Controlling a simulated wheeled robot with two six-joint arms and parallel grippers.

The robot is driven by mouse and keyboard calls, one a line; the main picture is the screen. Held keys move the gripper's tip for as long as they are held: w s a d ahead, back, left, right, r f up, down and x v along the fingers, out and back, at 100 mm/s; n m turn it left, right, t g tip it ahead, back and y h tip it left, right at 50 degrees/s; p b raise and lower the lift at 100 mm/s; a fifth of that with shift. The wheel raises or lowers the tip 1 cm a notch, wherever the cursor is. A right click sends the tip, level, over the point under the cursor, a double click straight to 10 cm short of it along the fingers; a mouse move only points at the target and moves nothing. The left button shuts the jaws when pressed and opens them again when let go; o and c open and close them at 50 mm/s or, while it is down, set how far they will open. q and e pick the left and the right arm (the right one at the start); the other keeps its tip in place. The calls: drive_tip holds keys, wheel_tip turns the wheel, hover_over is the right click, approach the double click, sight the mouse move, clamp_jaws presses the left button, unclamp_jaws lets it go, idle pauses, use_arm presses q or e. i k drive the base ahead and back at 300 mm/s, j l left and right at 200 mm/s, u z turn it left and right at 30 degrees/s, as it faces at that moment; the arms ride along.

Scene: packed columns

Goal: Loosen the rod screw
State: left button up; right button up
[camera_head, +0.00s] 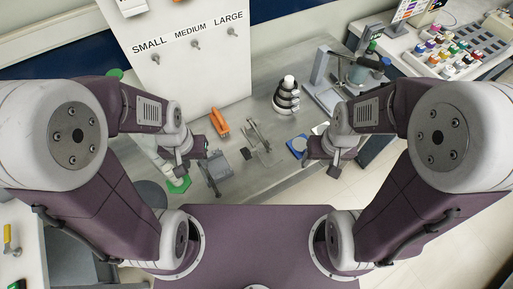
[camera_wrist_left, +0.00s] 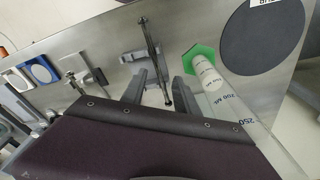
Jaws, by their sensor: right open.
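A small metal clamp-like tool (camera_head: 258,138) lies on the steel bench; I cannot pick out a rod screw on it for sure. In the left wrist view a thin metal rod (camera_wrist_left: 152,45) with a clamp-like piece (camera_wrist_left: 132,55) beside it lies beyond my left gripper. My left gripper (camera_head: 201,157) is low over the near left of the bench; its two grey fingers are apart with a gap between them in the wrist view (camera_wrist_left: 160,92). My right gripper (camera_head: 318,153) is open, by the bench's right edge, near a blue square piece (camera_head: 298,146).
A green-based graduated cylinder (camera_wrist_left: 203,66) stands close to my left gripper. An orange object (camera_head: 219,122), a black-and-white ring stack (camera_head: 287,96) and a grey stand (camera_head: 318,75) occupy the bench. A white SMALL/MEDIUM/LARGE panel (camera_head: 192,75) stands behind.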

sight(246, 152)
drive_tip(key=l+u, duration=0.25)
drive_tip(key=u, duration=0.2)
drive_tip(key=i+l+u, duration=0.1)
drive_tip(key=l+u, duration=0.2)
drive_tip(key=u, duration=0.15)
drive_tip(key=l+u, duration=0.3)
drive_tip(key=u, duration=0.15)
drive_tip(key=l+u, duration=0.25)
drive_tip(key=u, duration=0.15)
drive_tip(key=k+l+u, duration=0.15)
drive_tip(key=u, duration=0.3)
drive_tip(key=k+l+u, duration=0.15)
drive_tip(key=u, duration=0.3)
drive_tip(key=l, duration=0.1)
